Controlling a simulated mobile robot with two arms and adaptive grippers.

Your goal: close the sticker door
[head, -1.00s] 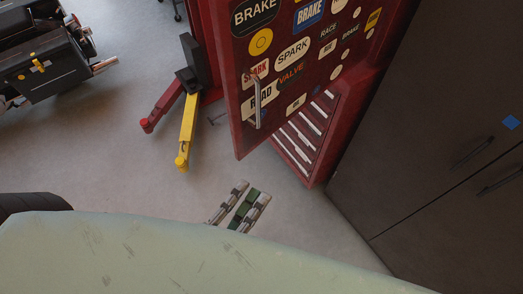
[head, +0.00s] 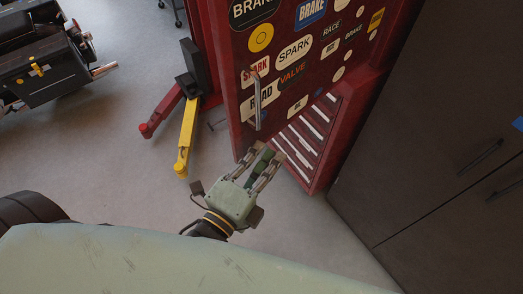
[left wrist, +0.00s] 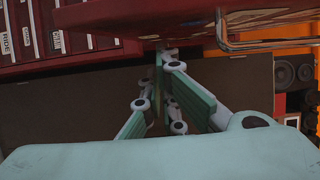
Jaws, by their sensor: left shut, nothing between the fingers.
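The sticker door (head: 293,75) is dark red, covered in labels, and stands open on the red cabinet. Its metal handle (head: 257,106) is upright near the door's left edge. In the left wrist view, part of the red door (left wrist: 120,15) spans the top, with a chrome bar (left wrist: 222,35) to the right. My left gripper (head: 266,154) is shut and empty, close to the door's lower edge and below the handle in the picture. It also shows in the left wrist view (left wrist: 166,58). Contact with the door cannot be told. My right gripper is not in view.
The red cabinet's drawers (head: 303,140) show below the door. A dark cabinet (head: 430,150) stands close on the right. A yellow lift arm (head: 186,135) and a red one (head: 160,110) stick out at left. Grey floor (head: 110,150) is free in the left middle.

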